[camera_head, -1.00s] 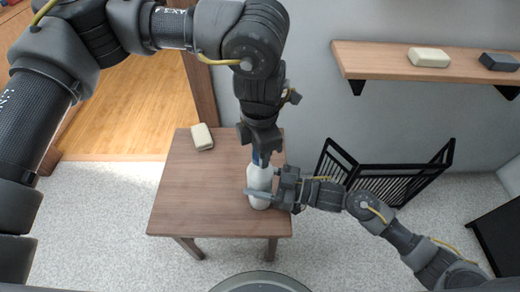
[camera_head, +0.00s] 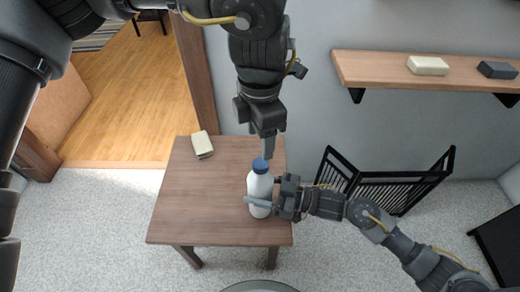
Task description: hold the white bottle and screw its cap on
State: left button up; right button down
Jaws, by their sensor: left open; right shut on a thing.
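A white bottle (camera_head: 260,188) stands upright near the right edge of the small wooden table (camera_head: 195,215). A blue cap (camera_head: 260,165) sits on top of its neck; I cannot tell how tight it is. My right gripper (camera_head: 262,203) comes in from the right and is shut on the lower body of the bottle. My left gripper (camera_head: 267,143) is above the cap, pointing down, open and apart from it. Its far finger is partly hidden.
A cream block (camera_head: 202,145) lies at the table's back left corner. A wall shelf (camera_head: 390,68) at the upper right carries a cream block (camera_head: 428,65) and a dark block (camera_head: 497,70). A black folding rack (camera_head: 390,182) stands right of the table.

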pick_arm(q)
jog(key=shift+r, duration=2)
pick_arm(e)
jog(key=shift+c, duration=1.8)
grip_release()
pick_arm(q)
jog(key=shift+r+p, duration=0.35)
jog(key=shift+p, duration=0.05)
pick_arm(e)
jog(key=v, duration=1)
jog(key=shift+d, duration=0.35)
jog(key=shift+s, duration=0.1)
